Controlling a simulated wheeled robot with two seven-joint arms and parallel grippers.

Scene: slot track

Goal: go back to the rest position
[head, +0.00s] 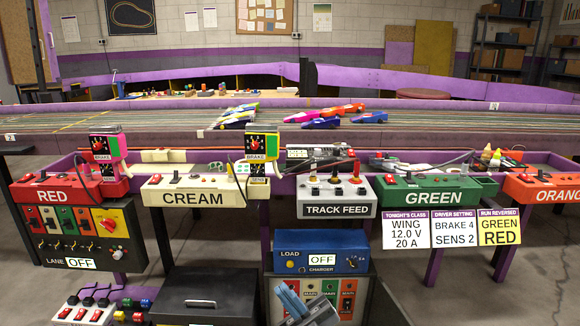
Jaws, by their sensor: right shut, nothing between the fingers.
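My right gripper (284,292) shows at the bottom centre, low in front of the panel of orange and white switches under the charger. Its blue-grey fingers are together and point up and to the left, with nothing held. It is below the bench edge and apart from the control boxes above. Whether it touches the switch panel behind it, I cannot tell. My left gripper is not in view.
Above are the blue charger box (321,251) marked OFF and the white track feed box (336,197). A dark case (207,296) stands left of the gripper. The red box (70,190), cream box (204,191) and green box (436,190) line the bench. Open floor (480,290) lies right.

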